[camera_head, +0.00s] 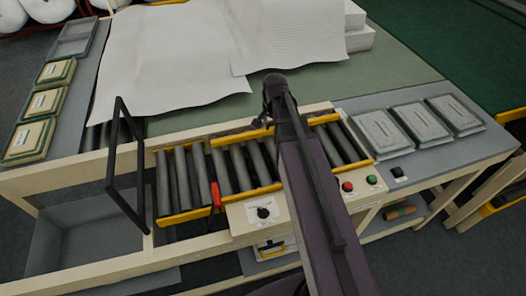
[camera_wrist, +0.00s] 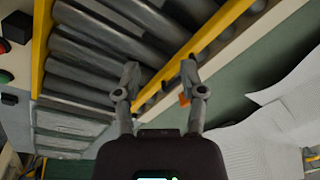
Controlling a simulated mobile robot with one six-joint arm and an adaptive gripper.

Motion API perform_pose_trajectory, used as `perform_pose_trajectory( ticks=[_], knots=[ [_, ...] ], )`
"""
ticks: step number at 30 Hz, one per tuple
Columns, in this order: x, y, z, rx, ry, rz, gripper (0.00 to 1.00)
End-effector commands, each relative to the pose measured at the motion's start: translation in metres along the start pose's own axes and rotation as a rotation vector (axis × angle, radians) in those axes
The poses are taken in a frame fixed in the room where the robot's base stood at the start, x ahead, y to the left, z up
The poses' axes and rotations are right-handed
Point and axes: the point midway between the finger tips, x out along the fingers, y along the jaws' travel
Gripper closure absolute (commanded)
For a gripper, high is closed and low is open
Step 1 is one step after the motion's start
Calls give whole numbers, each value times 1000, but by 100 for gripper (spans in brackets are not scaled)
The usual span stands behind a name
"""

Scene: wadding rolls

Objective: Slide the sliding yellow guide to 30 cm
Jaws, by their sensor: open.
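Two yellow guide bars run along the roller bed, a rear one (camera_head: 240,137) and a front one (camera_head: 250,195). I cannot tell for certain which is the sliding one. My gripper (camera_wrist: 160,68) is open, with its fingers on either side of the rear bar (camera_wrist: 213,42) in the wrist view; no contact can be made out. A small orange tab (camera_wrist: 184,99) shows beside the right finger. In the head view my arm hides most of the gripper and part of the bars. A red piece (camera_head: 216,194) stands at the front bar. No readable scale shows.
Dark rollers (camera_head: 178,180) lie between the bars. White wadding sheets (camera_head: 170,60) cover the green surface behind. A black frame (camera_head: 115,165) stands at the left. A knob (camera_head: 263,212) and red button (camera_head: 347,186) sit on the front panel. Grey boxes (camera_head: 420,122) rest at the right.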

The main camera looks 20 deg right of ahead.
Motion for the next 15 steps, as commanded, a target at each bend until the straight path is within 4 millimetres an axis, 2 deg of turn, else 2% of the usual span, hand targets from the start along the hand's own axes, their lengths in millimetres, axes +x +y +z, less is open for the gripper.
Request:
perform_pose_trajectory(
  ticks=[3,15],
  knots=[
    [4,6,19,-96,-9,9,48],
    [11,21,69,-412,-41,34,48]
  ],
)
